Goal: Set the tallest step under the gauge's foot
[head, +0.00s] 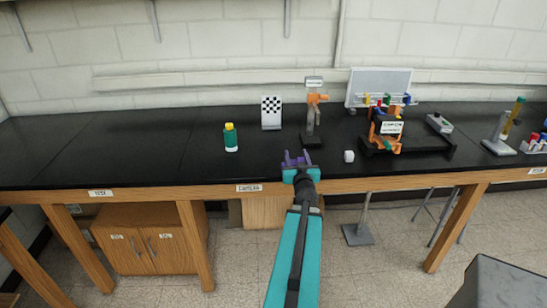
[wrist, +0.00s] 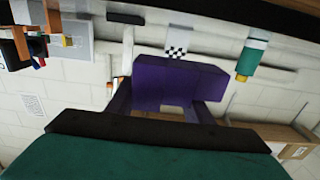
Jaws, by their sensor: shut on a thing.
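A purple stepped block (wrist: 180,80) is held in my gripper (head: 301,159); the wrist view shows it across the jaws, with its steps at different heights. My gripper is shut on it, at the front edge of the bench, in front of and left of the gauge stand. The gauge stand (head: 310,122) has a dark base, a grey column, an orange arm and a small pale display on top. The block is apart from the stand. In the wrist view, which is upside down, the block partly hides the stand. The gauge's foot is too small to make out.
Further right is a black-and-orange machine (head: 386,128) on a dark base. A chequered board (head: 271,112) stands behind, and a green bottle with yellow cap (head: 231,138) stands left. The bench top (head: 120,145) is clear at left.

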